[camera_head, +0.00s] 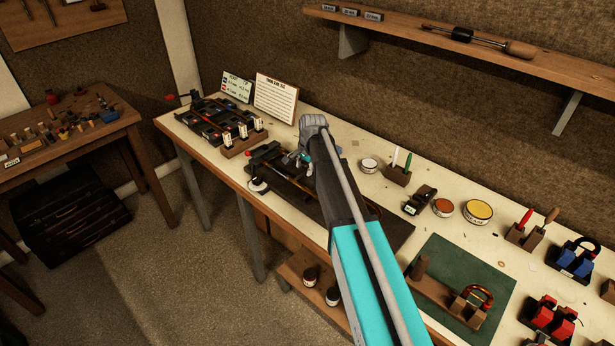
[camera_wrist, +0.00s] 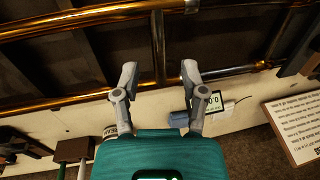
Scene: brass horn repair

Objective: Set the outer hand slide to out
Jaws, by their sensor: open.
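My gripper (camera_wrist: 158,68) is open, one grey finger on each side of this brace, with gaps between. I cannot tell whether the fingertips are level with it. In the head view the slide lies on a dark fixture (camera_head: 392,229) on the bench. My arm hides much of it, and my gripper (camera_head: 293,158) is partly hidden there.
The pale bench (camera_head: 352,149) carries a printed card (camera_head: 276,100), a dark rack (camera_head: 215,118), tins (camera_head: 478,211) and a green mat (camera_head: 440,263). A small digital display (camera_wrist: 213,101) sits near the slide. A wall shelf (camera_head: 450,40) runs above.

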